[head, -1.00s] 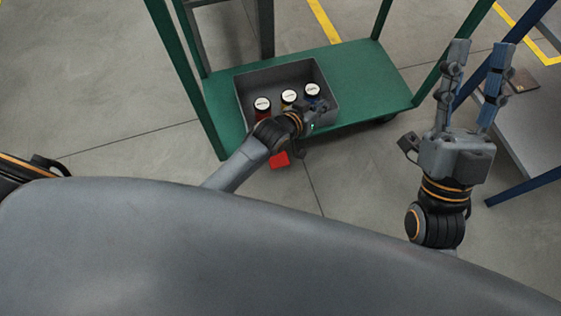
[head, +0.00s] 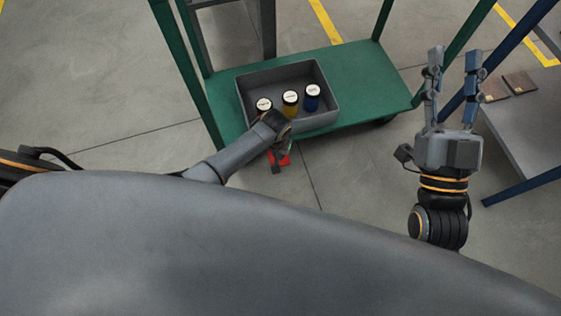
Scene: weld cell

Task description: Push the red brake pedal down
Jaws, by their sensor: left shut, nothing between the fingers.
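The red brake pedal (head: 285,160) sits low at the front edge of the green cart, partly hidden by my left gripper. My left gripper (head: 277,168) is shut and empty; it points down over the pedal. Its fingers overlap the pedal in the head view, and I cannot tell whether they touch it. My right gripper (head: 453,58) is open and empty, raised at the right, well away from the pedal.
The green cart (head: 370,85) carries a grey bin (head: 328,98) with three white-lidded jars: red, yellow (head: 290,105) and blue (head: 312,98). A grey table (head: 530,125) with blue legs stands at the right. The floor (head: 340,170) in front of the cart is clear.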

